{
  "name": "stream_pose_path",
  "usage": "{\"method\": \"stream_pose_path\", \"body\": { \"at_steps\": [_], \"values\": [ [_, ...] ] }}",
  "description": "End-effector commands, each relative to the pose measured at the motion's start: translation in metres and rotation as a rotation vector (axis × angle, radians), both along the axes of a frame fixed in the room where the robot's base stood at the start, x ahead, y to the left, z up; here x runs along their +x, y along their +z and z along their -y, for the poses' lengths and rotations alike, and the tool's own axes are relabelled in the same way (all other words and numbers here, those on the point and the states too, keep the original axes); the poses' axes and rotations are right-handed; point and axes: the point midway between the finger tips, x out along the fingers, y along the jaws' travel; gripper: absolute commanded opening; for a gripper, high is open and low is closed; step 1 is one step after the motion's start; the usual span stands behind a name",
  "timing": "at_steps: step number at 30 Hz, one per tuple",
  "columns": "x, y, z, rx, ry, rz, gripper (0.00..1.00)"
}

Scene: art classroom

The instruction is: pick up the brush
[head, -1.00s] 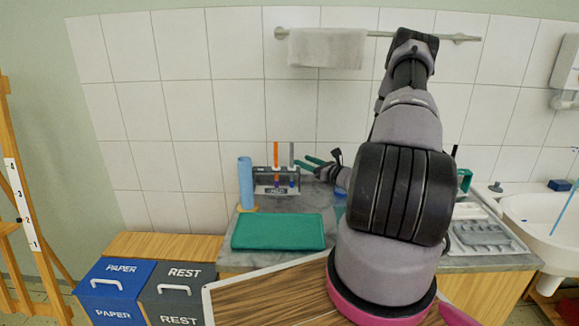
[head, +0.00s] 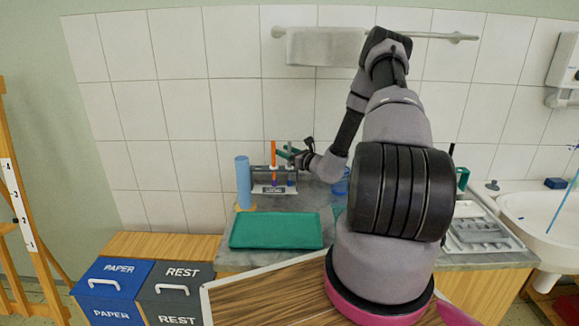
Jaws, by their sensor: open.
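A small rack (head: 272,189) stands on the counter near the tiled wall and holds two upright sticks that look like brushes. One has an orange handle (head: 273,157) and stands on the left. The other has a grey handle (head: 290,171) and stands on the right.
A blue roll (head: 244,183) stands left of the rack. A green tray (head: 276,231) lies in front on the grey counter. A blue cup (head: 341,183) is to the right, partly behind my arm. A sink (head: 541,222) is at the far right.

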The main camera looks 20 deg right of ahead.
Motion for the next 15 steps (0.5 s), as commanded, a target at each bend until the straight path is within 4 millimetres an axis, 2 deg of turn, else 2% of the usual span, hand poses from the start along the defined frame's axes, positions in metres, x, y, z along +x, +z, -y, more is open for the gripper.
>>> {"method": "stream_pose_path", "body": {
  "at_steps": [2,5,6,7,15],
  "values": [
    [-0.0003,-0.0001,0.0000,0.000,0.000,0.000,0.55],
    [-0.0004,-0.0002,0.0001,0.000,0.000,0.000,0.20],
    [-0.0005,-0.0002,0.0002,0.000,0.000,0.000,0.05],
    [-0.0005,-0.0002,0.0002,0.000,0.000,0.000,0.00],
    [-0.0006,-0.0002,0.0002,0.000,0.000,0.000,0.00]
  ]
}}
